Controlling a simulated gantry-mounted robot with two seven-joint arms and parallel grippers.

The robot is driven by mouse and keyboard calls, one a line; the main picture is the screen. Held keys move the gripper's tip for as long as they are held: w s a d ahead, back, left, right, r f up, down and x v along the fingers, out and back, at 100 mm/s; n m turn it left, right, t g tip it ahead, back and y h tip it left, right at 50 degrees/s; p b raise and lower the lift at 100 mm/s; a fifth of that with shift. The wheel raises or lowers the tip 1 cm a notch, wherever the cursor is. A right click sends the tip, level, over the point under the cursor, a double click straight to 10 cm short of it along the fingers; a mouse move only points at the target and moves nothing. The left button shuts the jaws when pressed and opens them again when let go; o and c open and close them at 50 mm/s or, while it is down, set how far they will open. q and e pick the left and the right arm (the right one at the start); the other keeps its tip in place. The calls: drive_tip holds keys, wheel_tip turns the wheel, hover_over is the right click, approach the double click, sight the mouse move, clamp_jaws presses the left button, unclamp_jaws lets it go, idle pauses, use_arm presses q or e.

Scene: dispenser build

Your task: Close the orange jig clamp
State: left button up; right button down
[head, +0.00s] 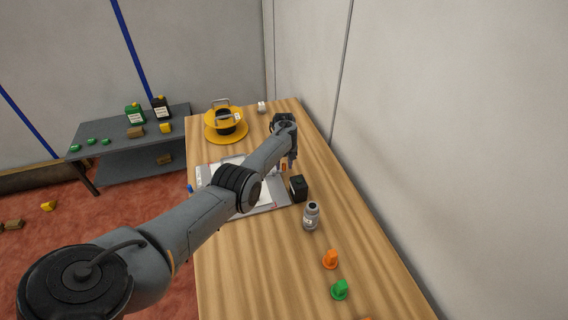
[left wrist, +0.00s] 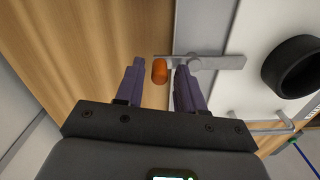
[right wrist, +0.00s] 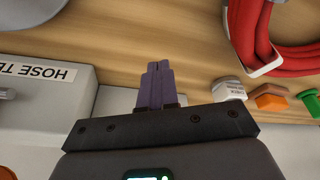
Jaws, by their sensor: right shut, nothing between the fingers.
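The orange clamp handle (left wrist: 159,70) shows in the left wrist view as a rounded orange tip beside a grey metal bar (left wrist: 218,62). The bar lies over the jig's pale plate (left wrist: 232,20). My left gripper (left wrist: 157,80) is open, with its two purple fingers on either side of the orange tip; I cannot tell whether they touch it. In the head view my left gripper (head: 291,160) points down at the jig tray (head: 268,208), close to the small orange handle (head: 283,168). My right gripper (right wrist: 157,65) is shut and empty in the right wrist view.
A black box (head: 298,188) and a grey bottle (head: 311,215) stand near the left gripper. A yellow reel (head: 225,125) stands farther back. Orange (head: 330,260) and green (head: 340,290) caps lie nearer. Near the right gripper are a labelled box (right wrist: 45,75) and red hose (right wrist: 250,35).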

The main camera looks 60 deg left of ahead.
use_arm(q)
drive_tip(key=shift+o, duration=0.2)
drive_tip(key=shift+r, duration=0.1)
use_arm(e)
drive_tip(key=shift+a, duration=0.1)
use_arm(q)
drive_tip(key=shift+r, duration=0.25)
use_arm(e)
drive_tip(key=shift+r, duration=0.2)
use_arm(q)
wheel_tip(320, 180, up, 9)
drive_tip(key=p, duration=0.3)
drive_tip(key=shift+f+p, duration=0.15)
drive_tip(key=shift+p, duration=0.2)
drive_tip(key=shift+r, duration=0.75)
use_arm(e)
wheel_tip(320, 180, up, 4)
drive_tip(key=shift+f, duration=0.25)
